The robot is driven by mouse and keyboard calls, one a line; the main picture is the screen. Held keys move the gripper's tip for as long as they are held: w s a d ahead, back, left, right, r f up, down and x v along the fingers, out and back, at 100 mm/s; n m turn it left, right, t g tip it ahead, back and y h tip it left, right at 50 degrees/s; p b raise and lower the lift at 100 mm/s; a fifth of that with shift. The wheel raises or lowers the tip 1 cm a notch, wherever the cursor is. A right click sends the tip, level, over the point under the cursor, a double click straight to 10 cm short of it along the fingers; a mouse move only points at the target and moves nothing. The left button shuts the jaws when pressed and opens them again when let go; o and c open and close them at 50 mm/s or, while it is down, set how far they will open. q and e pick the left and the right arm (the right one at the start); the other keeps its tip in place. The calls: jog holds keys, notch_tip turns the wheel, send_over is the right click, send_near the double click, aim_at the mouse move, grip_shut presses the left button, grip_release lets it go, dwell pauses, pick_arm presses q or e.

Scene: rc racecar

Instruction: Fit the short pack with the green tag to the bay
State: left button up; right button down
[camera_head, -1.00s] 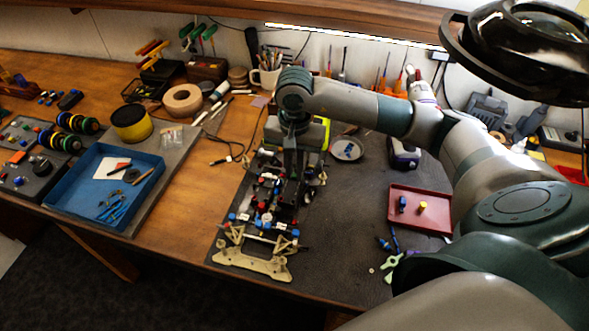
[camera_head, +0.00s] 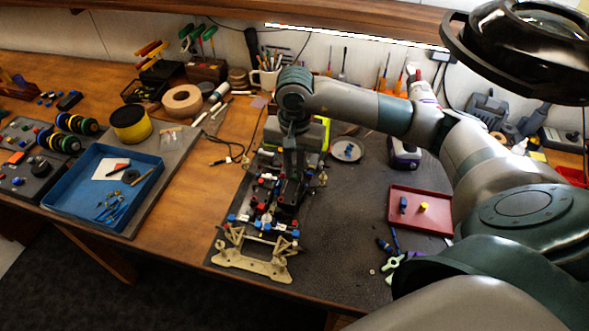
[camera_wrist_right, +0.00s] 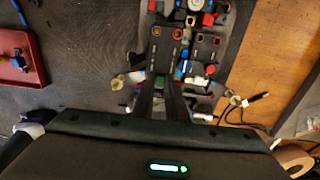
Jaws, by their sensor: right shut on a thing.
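The racecar chassis (camera_head: 252,264) lies lengthwise on the dark mat, its pale end toward me. My right gripper (camera_wrist_right: 160,100) points down over the middle of the chassis, its fingers close together. It is shut on a dark pack (camera_wrist_right: 164,58). A small green patch (camera_wrist_right: 159,82) shows on the pack between the fingertips. In the head view my right gripper (camera_head: 292,168) hides much of the pack and the bay below it. I cannot tell whether the pack touches the floor of the bay. My left gripper is out of view.
A red tray (camera_head: 420,222) with small parts stands right of the chassis. A blue tray (camera_head: 78,206) with tools is on the left. Wooden bench (camera_head: 205,190) lies bare between tray and mat.

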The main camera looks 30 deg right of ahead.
jog(key=shift+b, duration=0.8)
dwell(0.9)
jog(key=shift+f+b, duration=1.15)
jog(key=shift+b, duration=0.15)
jog(key=c, duration=1.7)
grip_release()
jog(key=shift+r, duration=0.1)
